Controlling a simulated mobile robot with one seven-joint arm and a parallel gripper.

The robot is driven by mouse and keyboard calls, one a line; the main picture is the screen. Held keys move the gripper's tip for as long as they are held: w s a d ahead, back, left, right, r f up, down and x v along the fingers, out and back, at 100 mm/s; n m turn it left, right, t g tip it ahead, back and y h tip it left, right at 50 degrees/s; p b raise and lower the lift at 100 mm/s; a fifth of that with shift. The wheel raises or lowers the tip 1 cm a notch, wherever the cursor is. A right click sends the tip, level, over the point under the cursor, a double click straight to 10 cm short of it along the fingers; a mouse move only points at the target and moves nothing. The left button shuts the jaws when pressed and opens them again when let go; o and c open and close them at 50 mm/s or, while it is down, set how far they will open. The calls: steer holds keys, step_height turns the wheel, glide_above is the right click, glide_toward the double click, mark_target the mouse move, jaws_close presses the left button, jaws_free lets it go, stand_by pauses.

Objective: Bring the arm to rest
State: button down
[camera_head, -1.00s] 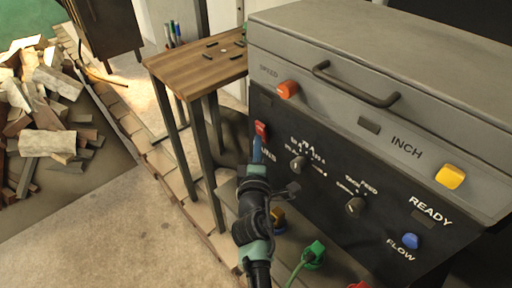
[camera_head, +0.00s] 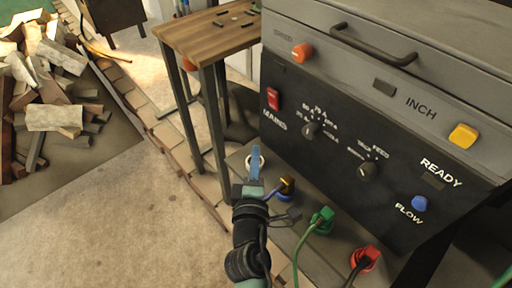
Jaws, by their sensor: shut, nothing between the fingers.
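My gripper (camera_head: 255,167) is in the lower middle of the head view, at the end of my dark arm (camera_head: 249,240). Its narrow blue fingers point away from me and are shut with nothing between them. The fingertips appear below the red MAINS switch (camera_head: 274,98), apart from it in the picture. They overlap a pale ring-like spot on the machine's lower front; I cannot tell whether they touch it. The rest of my arm runs out of the bottom edge.
The grey machine (camera_head: 440,90) with knobs and buttons fills the right. Cable plugs, green (camera_head: 321,220) and red (camera_head: 365,258), sit close right of my arm. A wooden table (camera_head: 205,38) stands behind. Split wood (camera_head: 50,90) lies far left. The floor (camera_head: 120,220) at left is clear.

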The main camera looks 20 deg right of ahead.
stand_by(0.5)
steer(key=w+a+r+m+t, duration=0.15)
steer(key=r+m, duration=0.25)
steer(key=r, duration=0.9)
steer(key=w+a+r+m+t, duration=0.1)
steer(key=a+r+m+t, duration=0.25)
steer(key=r, duration=0.95)
steer(key=s+a+r+m+t+y, duration=0.25)
steer(key=s+r, duration=0.25)
steer(key=r, duration=0.4)
steer(key=s+a+r+m+t+y, duration=0.15)
steer(key=s+a+r, duration=0.25)
steer(key=r, duration=0.4)
steer(key=s+a+r+m+t+y, duration=0.1)
steer(key=s+a+r+t+y, duration=0.3)
steer(key=r, duration=0.5)
step_height(320, 180, up, 26)
steer(key=s+g+p, duration=0.1)
steer(key=p, duration=2.6)
steer(key=shift+r+h, duration=0.25)
steer(key=shift+h, duration=0.05)
